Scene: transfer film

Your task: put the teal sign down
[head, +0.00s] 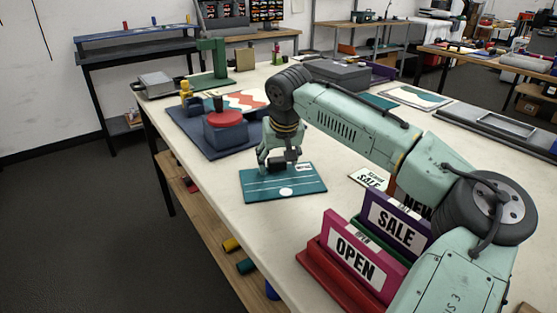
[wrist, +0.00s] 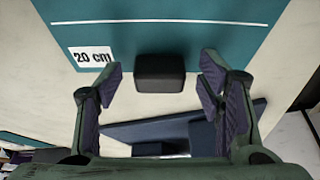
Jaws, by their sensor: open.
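A flat teal board (head: 262,190), the only teal piece near my gripper, lies on the white table. It has white lines, a white oval and a "20 cm" label, and it fills the top of the wrist view (wrist: 200,40). A small black block (wrist: 160,72) shows at its edge, between my fingers; whether it is fixed to the board I cannot tell. My gripper (head: 275,163) points down over the board's far edge. Its fingers stand apart on either side of the block, with gaps visible in the wrist view.
A pink OPEN sign (head: 345,272) and a purple SALE sign (head: 378,205) stand upright at the front right. A small SALE card (head: 365,180) lies right of the board. A blue base with a red-topped block (head: 223,120) is behind left. The table's left edge is close.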

